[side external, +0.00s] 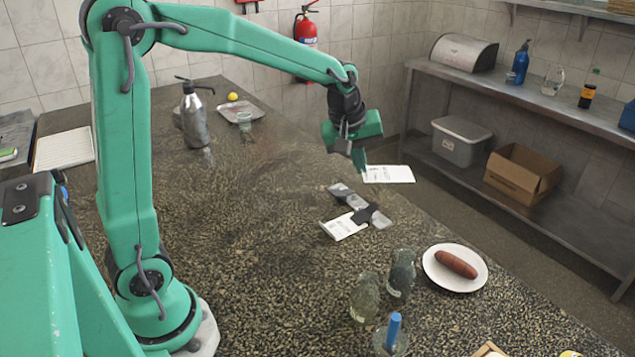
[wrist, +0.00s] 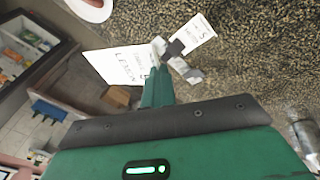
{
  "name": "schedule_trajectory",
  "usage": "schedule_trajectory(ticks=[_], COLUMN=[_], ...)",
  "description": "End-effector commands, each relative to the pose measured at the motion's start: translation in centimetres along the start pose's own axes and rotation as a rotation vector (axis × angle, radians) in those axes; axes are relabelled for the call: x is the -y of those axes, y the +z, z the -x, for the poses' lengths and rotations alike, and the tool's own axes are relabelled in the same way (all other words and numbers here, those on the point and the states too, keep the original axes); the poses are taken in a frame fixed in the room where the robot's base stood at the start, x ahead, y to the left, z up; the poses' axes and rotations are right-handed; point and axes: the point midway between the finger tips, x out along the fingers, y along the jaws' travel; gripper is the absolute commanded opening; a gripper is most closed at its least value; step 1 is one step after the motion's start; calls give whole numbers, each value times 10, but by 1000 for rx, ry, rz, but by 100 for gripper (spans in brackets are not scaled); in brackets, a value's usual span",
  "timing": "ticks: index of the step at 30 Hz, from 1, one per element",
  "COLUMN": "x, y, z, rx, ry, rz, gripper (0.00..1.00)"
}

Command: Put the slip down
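A white paper slip (side external: 390,174) with dark writing is at my gripper's fingertips (side external: 359,160), by the counter's right edge. In the wrist view the slip (wrist: 112,66) reads something like "LEMON" and sticks out to the left of my gripper (wrist: 158,80). The fingers look closed on the slip's edge, and the slip seems to hang clear above the counter. A second white slip (side external: 341,229) lies on the counter under a dark and grey holder (side external: 365,214); it also shows in the wrist view (wrist: 199,34).
A white plate (side external: 434,269) with a sausage (side external: 456,264) stands at the counter's right edge. Glass bottles (side external: 401,274) and a blue-topped jar (side external: 392,334) stand near the front. A metal flask (side external: 193,116) and a tray (side external: 228,111) are further back. The middle counter is clear.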

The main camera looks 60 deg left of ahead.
Motion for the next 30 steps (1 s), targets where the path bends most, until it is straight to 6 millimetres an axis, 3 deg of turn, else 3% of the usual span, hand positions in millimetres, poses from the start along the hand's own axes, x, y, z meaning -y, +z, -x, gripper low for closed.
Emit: schedule_trajectory(ticks=[7, 17, 23, 30], x=[-16, -12, 3, 44], y=[19, 13, -11, -61], z=[12, 9, -4, -30], rx=[15, 12, -4, -41], ry=[9, 6, -7, -33], rz=[-63, -50, 7, 130], gripper=[0, 0, 0, 0])
